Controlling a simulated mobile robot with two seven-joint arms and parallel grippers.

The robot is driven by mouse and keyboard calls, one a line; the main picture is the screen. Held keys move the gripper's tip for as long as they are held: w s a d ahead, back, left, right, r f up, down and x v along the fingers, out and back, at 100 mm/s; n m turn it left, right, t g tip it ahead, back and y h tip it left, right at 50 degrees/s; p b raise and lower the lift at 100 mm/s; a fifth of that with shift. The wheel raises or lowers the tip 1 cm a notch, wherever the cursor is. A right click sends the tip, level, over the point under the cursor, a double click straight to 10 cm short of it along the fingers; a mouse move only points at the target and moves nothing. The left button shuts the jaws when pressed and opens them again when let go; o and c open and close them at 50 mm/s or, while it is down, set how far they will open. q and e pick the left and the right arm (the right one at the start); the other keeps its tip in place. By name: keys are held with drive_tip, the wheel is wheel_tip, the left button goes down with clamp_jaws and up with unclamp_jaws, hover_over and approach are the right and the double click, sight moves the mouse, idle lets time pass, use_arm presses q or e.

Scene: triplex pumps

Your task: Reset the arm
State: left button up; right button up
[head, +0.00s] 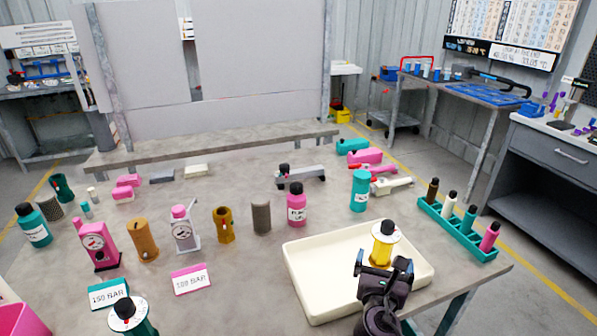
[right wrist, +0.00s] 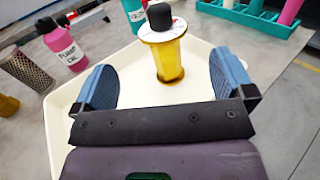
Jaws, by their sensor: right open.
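My right gripper (head: 388,268) is over the cream tray (head: 312,283) at the right front of the table. In the right wrist view its two blue fingers (right wrist: 165,85) are wide apart with nothing between them. A yellow cylinder with a white disc and black knob (head: 383,246) stands upright in the tray, just beyond the fingers; it also shows in the right wrist view (right wrist: 164,45). My left gripper is in neither view.
A teal rack (head: 457,231) holding several bottles stands right of the tray. A pink bottle (head: 296,204) and a grey mesh cylinder (head: 261,217) stand behind the tray. Gauges, bottles and pressure cards (head: 191,279) fill the left side. A teal knobbed piece (head: 128,314) is at the front.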

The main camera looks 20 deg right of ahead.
drive_tip(key=s+d+f+m+g+y, duration=0.1)
drive_tip(key=s+f+m+g, duration=0.2)
drive_tip(key=s+m, duration=0.4)
drive_tip(key=s+d+f+m+g+y, duration=0.1)
drive_tip(key=s+f+m+g, duration=0.25)
drive_tip(key=s+m, duration=0.35)
drive_tip(key=s+a+m+g+y, duration=0.3)
drive_tip(key=s+m, duration=0.4)
drive_tip(key=s+a+m+g+y, duration=0.2)
drive_tip(key=s+a+m+y, duration=0.15)
drive_tip(key=s+m, duration=0.35)
drive_tip(key=w+f+t+y, duration=0.1)
drive_tip(key=w+f+t, duration=0.6)
drive_tip(key=f, duration=0.3)
drive_tip(key=shift+w+d+f+t, duration=0.3)
drive_tip(key=shift+f+t, duration=0.05)
drive_tip(key=shift+f, duration=0.05)
